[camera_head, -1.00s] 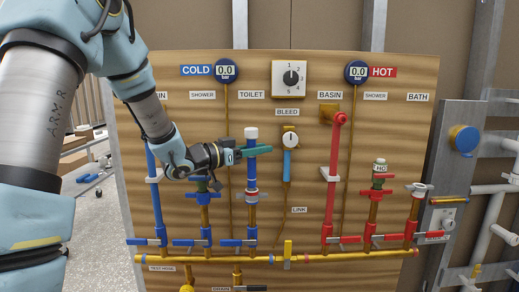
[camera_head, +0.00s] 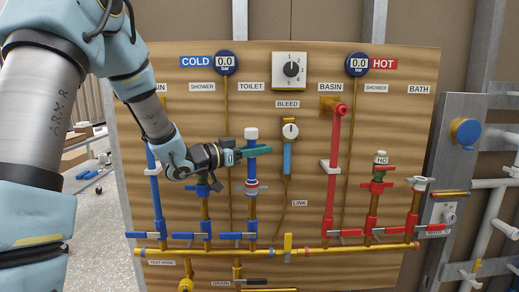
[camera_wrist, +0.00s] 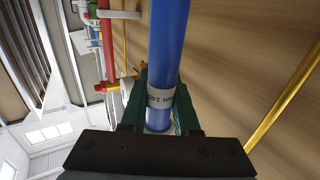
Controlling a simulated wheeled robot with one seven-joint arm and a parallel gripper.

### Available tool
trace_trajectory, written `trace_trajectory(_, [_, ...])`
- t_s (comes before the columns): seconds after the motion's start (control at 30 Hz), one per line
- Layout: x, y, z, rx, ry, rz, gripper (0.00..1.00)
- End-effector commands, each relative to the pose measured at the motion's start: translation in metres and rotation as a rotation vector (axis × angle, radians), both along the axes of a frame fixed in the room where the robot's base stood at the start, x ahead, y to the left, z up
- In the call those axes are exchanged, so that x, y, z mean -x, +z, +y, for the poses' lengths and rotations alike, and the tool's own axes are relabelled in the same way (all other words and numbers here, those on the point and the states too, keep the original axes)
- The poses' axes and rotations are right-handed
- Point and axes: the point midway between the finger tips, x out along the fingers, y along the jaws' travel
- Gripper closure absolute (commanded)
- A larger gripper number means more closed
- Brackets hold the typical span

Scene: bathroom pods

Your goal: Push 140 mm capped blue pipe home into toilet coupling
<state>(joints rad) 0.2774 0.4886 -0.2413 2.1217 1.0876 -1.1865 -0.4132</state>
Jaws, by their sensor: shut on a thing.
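The blue pipe (camera_head: 251,170) stands upright in the TOILET column, with a white cap (camera_head: 251,134) on top. My gripper (camera_head: 256,151) comes in from the left, its green jaws shut around the pipe just below the cap. The wrist view shows the pipe (camera_wrist: 168,50) between both jaws, with a grey printed band at the jaws. The toilet coupling (camera_head: 251,188), with white and red rings, is at the pipe's lower end, above a brass and blue stem. The pipe appears in line with the coupling; how deep it sits cannot be told.
A red basin pipe (camera_head: 334,175) stands farther right. The brass manifold (camera_head: 270,250) runs below.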

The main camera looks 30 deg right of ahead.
Motion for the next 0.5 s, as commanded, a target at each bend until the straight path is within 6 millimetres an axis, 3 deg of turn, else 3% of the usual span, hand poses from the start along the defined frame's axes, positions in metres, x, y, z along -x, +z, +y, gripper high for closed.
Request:
trace_trajectory(0.37, [0.0000, -0.0092, 0.0000, 0.000, 0.000, 0.000, 1.00])
trace_trajectory(0.4, [0.0000, -0.0086, -0.0001, 0.000, 0.000, 0.000, 0.68])
trace_trajectory(0.5, [0.0001, -0.0085, -0.0001, 0.000, 0.000, 0.000, 0.56])
